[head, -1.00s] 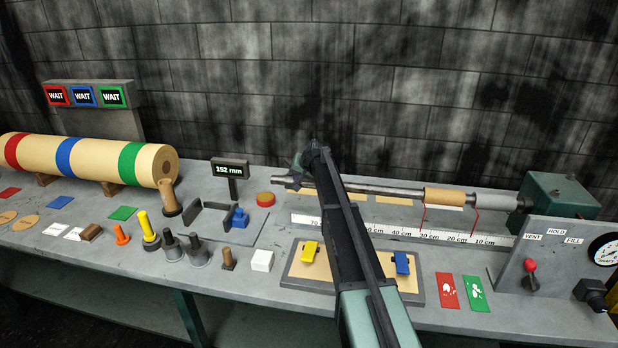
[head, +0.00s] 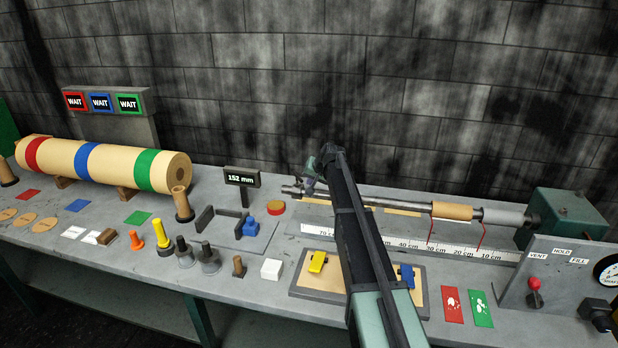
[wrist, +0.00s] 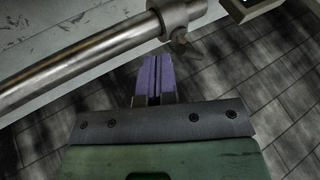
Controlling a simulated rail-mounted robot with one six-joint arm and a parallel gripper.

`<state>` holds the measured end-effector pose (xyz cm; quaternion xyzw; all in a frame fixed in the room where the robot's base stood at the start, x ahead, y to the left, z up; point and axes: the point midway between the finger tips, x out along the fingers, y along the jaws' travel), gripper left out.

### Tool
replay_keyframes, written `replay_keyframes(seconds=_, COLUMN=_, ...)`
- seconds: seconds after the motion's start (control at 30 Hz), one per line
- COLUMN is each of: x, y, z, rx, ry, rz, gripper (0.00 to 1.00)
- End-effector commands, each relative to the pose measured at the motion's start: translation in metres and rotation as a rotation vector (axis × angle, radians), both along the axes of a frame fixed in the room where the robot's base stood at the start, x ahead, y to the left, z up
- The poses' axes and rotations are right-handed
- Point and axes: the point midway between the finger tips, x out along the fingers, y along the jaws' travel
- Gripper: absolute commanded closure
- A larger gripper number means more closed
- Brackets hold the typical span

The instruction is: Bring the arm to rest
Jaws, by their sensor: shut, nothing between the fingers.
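My arm reaches up across the middle of the head view, over the bench (head: 245,285), towards the back wall. My gripper (wrist: 153,70) shows in the wrist view with its two purple fingers closed together and nothing between them. In the head view the fingers are hidden or too small to make out. A steel bar (wrist: 85,65) with a collar crosses the wrist view just beyond the fingertips. A thin gap shows between them in the picture; I cannot tell the true distance.
The shaft (head: 400,203) with a tan sleeve (head: 452,210) runs behind my arm to a green housing (head: 565,220). A striped roll (head: 110,163) and several pegs stand left.

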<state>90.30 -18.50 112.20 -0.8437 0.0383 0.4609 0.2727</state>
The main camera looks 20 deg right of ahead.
Motion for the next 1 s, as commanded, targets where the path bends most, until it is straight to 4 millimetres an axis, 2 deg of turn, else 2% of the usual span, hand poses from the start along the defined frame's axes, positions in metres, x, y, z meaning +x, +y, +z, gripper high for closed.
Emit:
replay_keyframes(seconds=0.03, x=-0.008, y=0.000, z=0.021, rx=0.000, ry=0.000, rz=0.000, gripper=1.00)
replay_keyframes(seconds=0.13, x=-0.016, y=0.000, z=0.033, rx=0.001, ry=0.000, rz=0.002, gripper=1.00)
replay_keyframes(seconds=0.47, x=-0.022, y=0.001, z=0.029, rx=-0.001, ry=0.017, rz=0.014, gripper=1.00)
replay_keyframes(seconds=0.53, x=-0.043, y=0.005, z=0.024, rx=-0.021, ry=0.071, rz=0.043, gripper=1.00)
replay_keyframes(seconds=0.57, x=-0.059, y=0.008, z=0.021, rx=-0.031, ry=0.101, rz=0.056, gripper=1.00)
replay_keyframes(seconds=0.67, x=-0.134, y=0.033, z=0.004, rx=-0.083, ry=0.216, rz=0.119, gripper=1.00)
replay_keyframes(seconds=0.7, x=-0.171, y=0.049, z=-0.005, rx=-0.108, ry=0.268, rz=0.151, gripper=1.00)
replay_keyframes(seconds=0.77, x=-0.227, y=0.074, z=-0.019, rx=-0.149, ry=0.346, rz=0.204, gripper=1.00)
replay_keyframes(seconds=0.8, x=-0.264, y=0.090, z=-0.028, rx=-0.177, ry=0.393, rz=0.237, gripper=1.00)
replay_keyframes(seconds=0.87, x=-0.317, y=0.113, z=-0.039, rx=-0.218, ry=0.460, rz=0.284, gripper=1.00)
replay_keyframes(seconds=0.9, x=-0.350, y=0.126, z=-0.047, rx=-0.245, ry=0.497, rz=0.314, gripper=1.00)
replay_keyframes(seconds=1.0, x=-0.416, y=0.151, z=-0.061, rx=-0.301, ry=0.559, rz=0.374, gripper=1.00)
